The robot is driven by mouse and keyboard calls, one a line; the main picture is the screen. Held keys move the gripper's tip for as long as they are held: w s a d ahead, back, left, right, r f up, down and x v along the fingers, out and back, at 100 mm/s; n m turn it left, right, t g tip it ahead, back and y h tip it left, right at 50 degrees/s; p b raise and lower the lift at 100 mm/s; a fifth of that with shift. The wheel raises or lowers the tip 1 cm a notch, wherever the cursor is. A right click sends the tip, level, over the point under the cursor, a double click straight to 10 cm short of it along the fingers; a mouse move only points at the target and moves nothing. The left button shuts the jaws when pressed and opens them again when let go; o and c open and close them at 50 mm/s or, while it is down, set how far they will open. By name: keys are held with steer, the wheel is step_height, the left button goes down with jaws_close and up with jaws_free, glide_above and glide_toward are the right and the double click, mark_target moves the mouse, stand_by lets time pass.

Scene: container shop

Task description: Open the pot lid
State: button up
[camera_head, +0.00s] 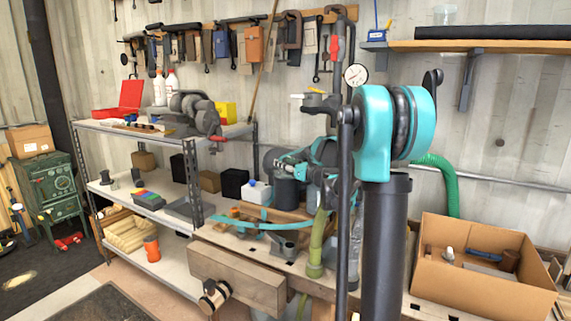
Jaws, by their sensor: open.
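A dark grey rounded vessel (290,192), which looks like the pot, stands on the wooden workbench (228,238) in the middle of the view. My gripper (284,166) is small and partly hidden among my teal arm parts, at the top of this vessel. It is open. I cannot tell whether its fingers touch the lid. The lid itself cannot be made out clearly behind the gripper.
A cardboard box (478,290) with loose tools stands at the right. A metal shelf (200,138) holds a vise, bottles and a red toolbox at the left. Bench clutter crowds the vessel. A green hose (442,183) hangs behind my arm.

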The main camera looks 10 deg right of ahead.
steer(key=shift+c, duration=0.2)
jaws_close()
